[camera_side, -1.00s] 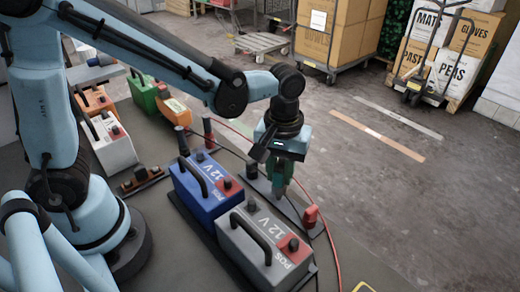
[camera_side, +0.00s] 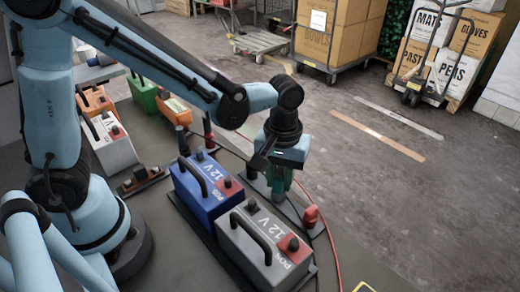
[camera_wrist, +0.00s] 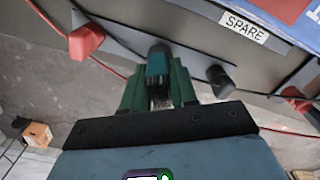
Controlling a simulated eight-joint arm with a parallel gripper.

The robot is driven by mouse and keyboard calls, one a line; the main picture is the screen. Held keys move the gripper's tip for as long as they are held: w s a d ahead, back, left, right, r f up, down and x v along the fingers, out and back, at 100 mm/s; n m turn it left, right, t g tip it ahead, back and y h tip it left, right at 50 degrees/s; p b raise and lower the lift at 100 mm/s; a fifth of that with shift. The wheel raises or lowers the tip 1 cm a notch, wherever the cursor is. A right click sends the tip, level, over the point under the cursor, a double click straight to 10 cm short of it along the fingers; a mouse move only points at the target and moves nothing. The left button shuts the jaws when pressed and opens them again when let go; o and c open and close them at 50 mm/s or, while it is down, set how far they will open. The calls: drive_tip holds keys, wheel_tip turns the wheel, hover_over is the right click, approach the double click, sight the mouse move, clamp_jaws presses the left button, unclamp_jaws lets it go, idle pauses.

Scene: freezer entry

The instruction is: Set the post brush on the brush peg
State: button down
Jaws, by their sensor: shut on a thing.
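My gripper (camera_side: 278,188) points down over a thin dark strip (camera_side: 293,206) beside the batteries in the side view. In the wrist view its green fingers (camera_wrist: 158,92) are shut on the post brush (camera_wrist: 158,66), a teal piece with a dark rounded end. The brush sits over or at the middle of the strip, between a red-topped piece (camera_wrist: 86,40) and a black piece (camera_wrist: 221,82). I cannot tell whether it touches the strip. No brush peg shows clearly; it may be hidden behind the brush and fingers.
A blue battery (camera_side: 206,190) and a grey battery (camera_side: 264,248) stand close to the left of my gripper. A red cable (camera_side: 332,245) runs along the right of the strip. A "SPARE" label (camera_wrist: 244,27) shows in the wrist view. Open floor lies to the right.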

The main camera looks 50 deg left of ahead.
drive_tip(key=shift+f, duration=0.2)
drive_tip(key=c, duration=0.8)
unclamp_jaws()
wheel_tip(320, 180, up, 12)
drive_tip(key=s+a+f+m+t, duration=0.1)
drive_tip(key=s+a+m+t, duration=0.1)
drive_tip(key=a, duration=0.4)
drive_tip(key=s+a+f+m+t, duration=0.1)
drive_tip(key=s+a+m+t, duration=0.1)
drive_tip(key=a+m+t, duration=0.2)
drive_tip(key=shift+s+a+t, duration=0.25)
drive_tip(key=shift+a+t, duration=0.35)
drive_tip(key=shift+a, duration=0.4)
